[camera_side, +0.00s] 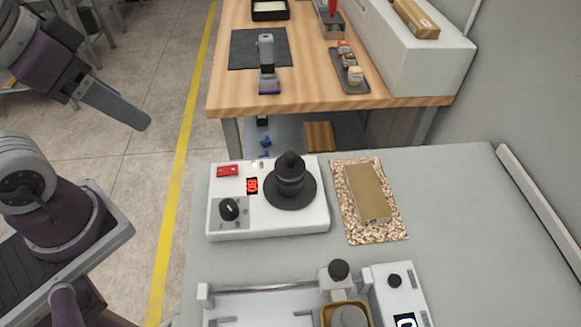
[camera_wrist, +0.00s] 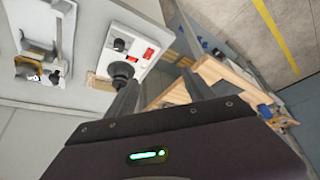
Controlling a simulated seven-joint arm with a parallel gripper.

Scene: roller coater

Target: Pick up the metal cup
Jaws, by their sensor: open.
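A dark grey metal vessel with a black knob on top (camera_side: 289,178) stands upright on the round plate of a white hot plate (camera_side: 268,226); I take it for the metal cup. It shows in the wrist view (camera_wrist: 121,72) too, partly behind a finger. A lighter grey round piece (camera_side: 348,317) sits in a gold square holder at the bottom edge, cut off; I cannot tell if it is a cup. My gripper (camera_wrist: 160,84) is open and empty. In the side view its fingers (camera_side: 118,106) hang at upper left, over the floor, well apart from the vessel.
A tan block (camera_side: 368,193) lies on a speckled board right of the hot plate. The coater (camera_side: 262,289) stands at the front with its control box (camera_side: 398,292). A wooden table (camera_side: 300,75) with tools is behind.

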